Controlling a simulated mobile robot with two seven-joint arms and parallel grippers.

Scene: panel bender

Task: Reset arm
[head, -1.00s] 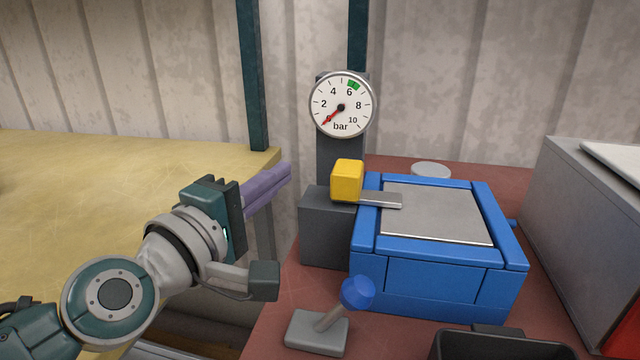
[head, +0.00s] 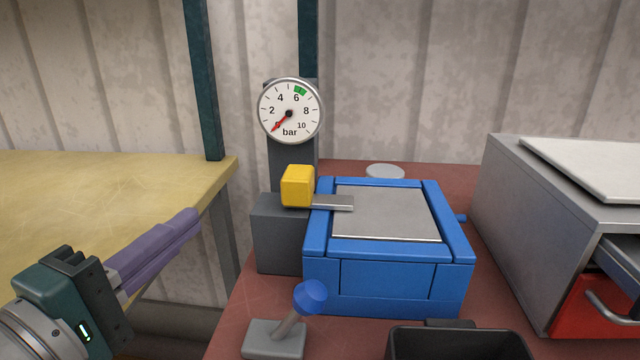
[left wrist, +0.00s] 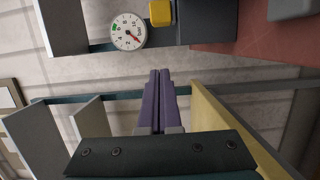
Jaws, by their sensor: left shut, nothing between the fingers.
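My left gripper (head: 190,222) is at the lower left of the head view, with its purple fingers closed together and nothing between them. It is in the air, apart from the bender, in front of the yellow table's edge. In the left wrist view the shut fingers (left wrist: 159,80) point towards the wall. The blue panel bender (head: 390,278) stands to the right with a flat grey sheet (head: 385,213) on top. A yellow block (head: 297,186) on a grey post sits at its left. A blue-knobbed lever (head: 310,296) stands in front, tilted right. My right gripper is not in view.
A pressure gauge (head: 290,111) behind the bender reads near zero; it also shows in the left wrist view (left wrist: 128,31). A yellow table (head: 90,200) is at left. A grey cabinet (head: 530,220) with a red drawer front (head: 590,305) is at right. A black bin (head: 460,342) is in front.

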